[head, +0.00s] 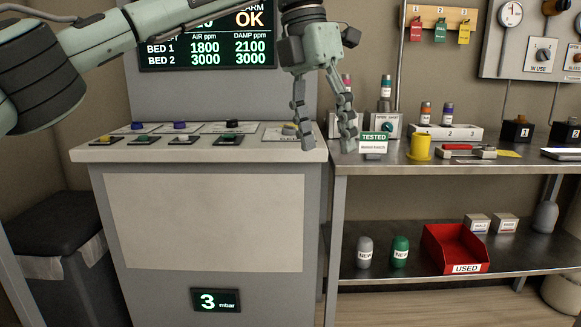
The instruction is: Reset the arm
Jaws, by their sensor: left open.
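My left arm reaches in from the upper left across the top of the view. My left gripper (328,146) hangs with its fingers pointing down and spread apart, with nothing between them. It is in front of the right end of the grey console (212,220) and the left end of the steel bench (400,157). The fingers partly cover what is behind them, and I cannot tell whether the tips touch anything. My right gripper is not in view.
The console top carries several buttons, including a black one (232,124). A green "TESTED" sign (374,138), a yellow cup (419,147) and bottles stand on the bench. A red "USED" bin (454,249) is on the lower shelf. A display (206,48) is behind my arm.

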